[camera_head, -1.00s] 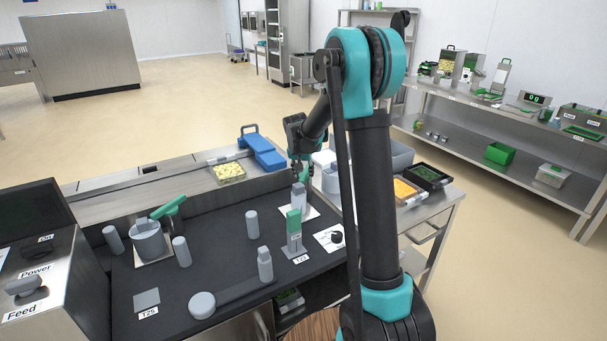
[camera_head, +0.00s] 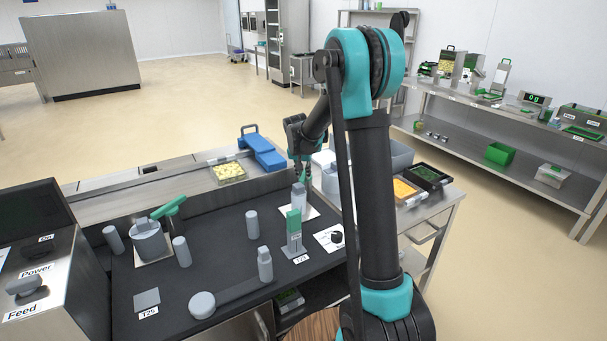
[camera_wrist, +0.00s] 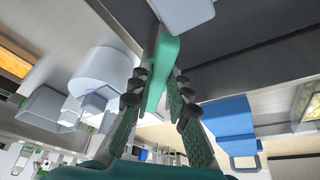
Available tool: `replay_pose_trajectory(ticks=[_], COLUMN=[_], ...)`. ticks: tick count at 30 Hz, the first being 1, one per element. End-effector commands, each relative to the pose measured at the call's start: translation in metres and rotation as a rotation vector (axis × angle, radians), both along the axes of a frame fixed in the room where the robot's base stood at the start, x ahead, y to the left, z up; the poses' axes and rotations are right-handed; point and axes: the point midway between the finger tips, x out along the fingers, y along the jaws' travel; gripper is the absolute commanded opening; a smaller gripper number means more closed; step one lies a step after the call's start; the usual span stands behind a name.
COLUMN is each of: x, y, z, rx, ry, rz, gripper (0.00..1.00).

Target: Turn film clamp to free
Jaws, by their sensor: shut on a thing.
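The wrist view shows my gripper (camera_wrist: 160,88) shut on a green handle (camera_wrist: 164,62), which lies between its two fingers. A light grey block (camera_wrist: 182,12) meets the far end of this handle. In the head view my gripper (camera_head: 301,172) is at the back right of the dark panel, just above a grey block (camera_head: 299,199) on a white plate. I take this to be the film clamp; its label cannot be read. The handle is mostly hidden by my fingers in the head view.
A green-topped grey slider (camera_head: 294,230) stands close in front. A green lever on a grey cylinder (camera_head: 150,243) and several grey posts stand to the left. A blue object (camera_head: 263,152) and a tray of yellow pieces (camera_head: 229,171) lie behind.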

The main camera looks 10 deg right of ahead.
Motion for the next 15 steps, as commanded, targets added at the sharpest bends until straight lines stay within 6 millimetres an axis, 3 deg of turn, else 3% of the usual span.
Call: replay_pose_trajectory(ticks=[8, 15], x=[-0.0002, -0.0016], y=[-0.0027, -0.0077], z=[-0.0009, -0.0009], rx=[0.0, 0.001], ry=[-0.001, -0.001], rz=[0.056, 0.214], gripper=[0.0, 0.0])
